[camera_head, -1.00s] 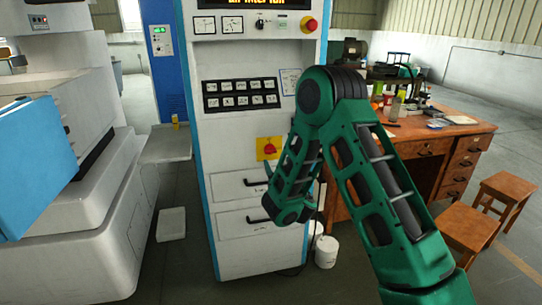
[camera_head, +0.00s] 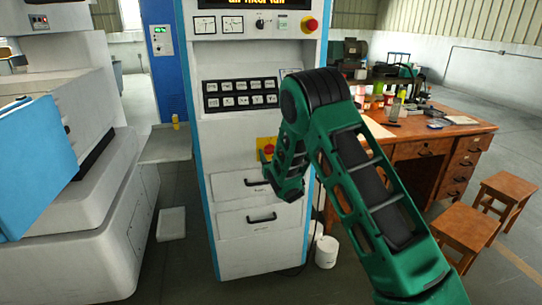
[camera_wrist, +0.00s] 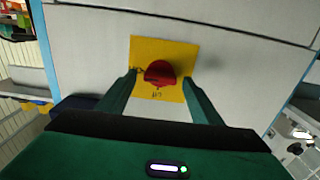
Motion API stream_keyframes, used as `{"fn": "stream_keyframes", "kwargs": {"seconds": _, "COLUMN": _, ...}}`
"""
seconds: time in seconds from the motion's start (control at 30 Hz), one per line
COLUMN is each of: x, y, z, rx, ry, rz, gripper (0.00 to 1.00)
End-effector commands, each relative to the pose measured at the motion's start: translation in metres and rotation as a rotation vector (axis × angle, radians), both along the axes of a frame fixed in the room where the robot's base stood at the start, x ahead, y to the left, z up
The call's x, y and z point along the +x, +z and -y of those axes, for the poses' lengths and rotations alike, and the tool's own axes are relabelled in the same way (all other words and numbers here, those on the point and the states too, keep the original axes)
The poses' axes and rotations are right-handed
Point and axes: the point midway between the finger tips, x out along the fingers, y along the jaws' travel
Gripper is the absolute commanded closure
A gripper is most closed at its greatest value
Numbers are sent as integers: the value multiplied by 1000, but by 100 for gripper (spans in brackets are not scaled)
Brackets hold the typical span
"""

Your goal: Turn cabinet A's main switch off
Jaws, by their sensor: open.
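The main switch is a red rotary knob on a yellow plate (camera_head: 261,143) on the front of the white cabinet (camera_head: 203,150), partly hidden behind my arm in the head view. In the wrist view the red knob (camera_wrist: 160,72) sits near the middle of the yellow plate (camera_wrist: 150,47), with small marks by it. My gripper (camera_wrist: 159,77) is open, one finger on each side of the knob, with gaps visible on both sides. I cannot tell how far the fingertips are from the plate. No cabinet letter is readable.
Two drawers with black handles (camera_head: 260,182) lie below the switch, and a black button panel (camera_head: 240,94) and red stop button (camera_head: 309,24) above it. A wooden desk (camera_head: 410,150) and stools (camera_head: 466,226) stand right. A white machine (camera_head: 70,240) stands left.

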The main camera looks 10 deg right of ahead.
Motion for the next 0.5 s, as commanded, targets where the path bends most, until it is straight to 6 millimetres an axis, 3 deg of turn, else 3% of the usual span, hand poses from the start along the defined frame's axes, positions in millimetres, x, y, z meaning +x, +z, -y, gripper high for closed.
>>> {"fn": "stream_keyframes", "kwargs": {"seconds": 0.37, "x": 7, "y": 1, "z": -1, "rx": -1, "ry": 1, "rz": 1, "gripper": 41}}
{"fn": "stream_keyframes", "kwargs": {"seconds": 0.5, "x": 7, "y": 1, "z": -1, "rx": -1, "ry": 1, "rz": 1, "gripper": 69}}
